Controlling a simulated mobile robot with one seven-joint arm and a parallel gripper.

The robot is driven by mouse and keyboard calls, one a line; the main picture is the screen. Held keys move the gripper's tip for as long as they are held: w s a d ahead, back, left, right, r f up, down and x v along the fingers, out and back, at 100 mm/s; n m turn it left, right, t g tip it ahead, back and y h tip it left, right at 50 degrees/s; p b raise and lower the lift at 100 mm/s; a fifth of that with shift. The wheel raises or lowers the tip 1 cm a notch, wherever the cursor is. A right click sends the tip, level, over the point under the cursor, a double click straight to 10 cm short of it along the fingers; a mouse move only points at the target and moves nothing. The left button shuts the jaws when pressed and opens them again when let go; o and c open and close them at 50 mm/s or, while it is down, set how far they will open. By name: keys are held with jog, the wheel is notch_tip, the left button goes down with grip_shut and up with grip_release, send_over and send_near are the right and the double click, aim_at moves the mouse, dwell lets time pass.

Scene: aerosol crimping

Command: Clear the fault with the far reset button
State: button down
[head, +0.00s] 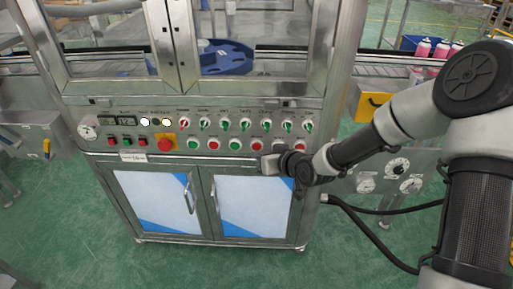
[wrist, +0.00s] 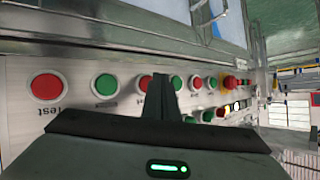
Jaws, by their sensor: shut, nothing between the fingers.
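The control panel (head: 180,125) carries a row of red and green push buttons below a row of selector switches. I cannot tell from the labels which button is the far reset button. The rightmost red button (head: 300,145) is just above my wrist in the head view. In the wrist view a red button (wrist: 47,86) is large at the left, with an upside-down label, and a green button (wrist: 106,84) is beside it. My gripper (head: 268,165) is shut and empty, in front of the panel's right part. Its fingers (wrist: 161,88) hide part of the button row; contact cannot be told.
A red emergency stop on a yellow plate (head: 165,143) is left of the middle of the panel. Cabinet doors (head: 240,203) with handles are below. A glazed enclosure with a blue round part (head: 227,57) is above. Black hoses (head: 385,212) run at the right.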

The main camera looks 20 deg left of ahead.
jog(key=shift+w, duration=0.1)
jog(key=shift+w+a, duration=0.1)
jog(key=shift+w, duration=0.2)
jog(key=shift+w+a, duration=0.1)
jog(key=shift+w, duration=0.3)
dwell(0.7)
jog(key=shift+s, duration=0.15)
jog(key=shift+s+d, duration=0.2)
jog(key=shift+s, duration=0.45)
jog(key=shift+s+d+b, duration=0.15)
jog(key=shift+s+d, duration=0.05)
jog(key=shift+s, duration=0.6)
jog(key=shift+s+d+b, duration=0.15)
jog(key=shift+s+d, duration=0.05)
jog(key=shift+s, duration=0.65)
jog(key=shift+s+d+b, duration=0.15)
jog(key=shift+s+d, duration=0.05)
jog(key=shift+s, duration=0.6)
